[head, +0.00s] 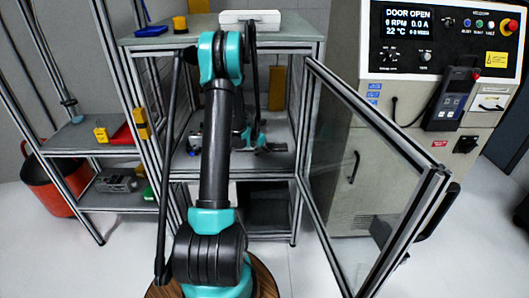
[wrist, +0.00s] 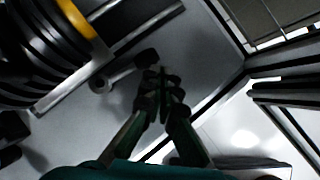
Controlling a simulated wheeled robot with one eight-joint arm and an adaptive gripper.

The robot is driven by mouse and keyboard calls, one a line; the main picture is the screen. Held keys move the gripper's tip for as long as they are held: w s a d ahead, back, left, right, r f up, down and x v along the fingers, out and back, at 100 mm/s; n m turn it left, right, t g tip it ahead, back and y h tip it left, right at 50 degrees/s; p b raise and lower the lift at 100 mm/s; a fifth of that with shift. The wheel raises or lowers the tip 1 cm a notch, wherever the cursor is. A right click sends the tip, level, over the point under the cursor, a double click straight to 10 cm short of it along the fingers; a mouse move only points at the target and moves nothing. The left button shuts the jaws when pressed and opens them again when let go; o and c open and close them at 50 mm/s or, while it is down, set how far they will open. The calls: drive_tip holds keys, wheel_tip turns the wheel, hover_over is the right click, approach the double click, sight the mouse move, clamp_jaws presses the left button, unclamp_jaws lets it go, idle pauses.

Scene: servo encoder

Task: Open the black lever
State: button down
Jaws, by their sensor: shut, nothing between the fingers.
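The black lever (wrist: 122,70) shows in the wrist view as a short bar with a dark rounded end, lying beside a black cylinder with a yellow ring (wrist: 80,20). My gripper (wrist: 163,78) is shut and empty, with its fingertips just right of the lever's dark end. I cannot tell whether they touch it. In the head view my gripper (head: 268,149) is inside the framed enclosure, low over its inner shelf, partly hidden by my arm. The lever cannot be made out in the head view.
The enclosure's glass door (head: 375,165) stands open on the right. A control cabinet (head: 445,45) behind it displays "DOOR OPEN". A side shelf (head: 85,140) with yellow and red bins stands left, by a red bucket (head: 48,185). A white box (head: 250,19) sits on top.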

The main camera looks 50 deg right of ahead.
drive_tip(key=shift+d, duration=0.35)
idle(0.5)
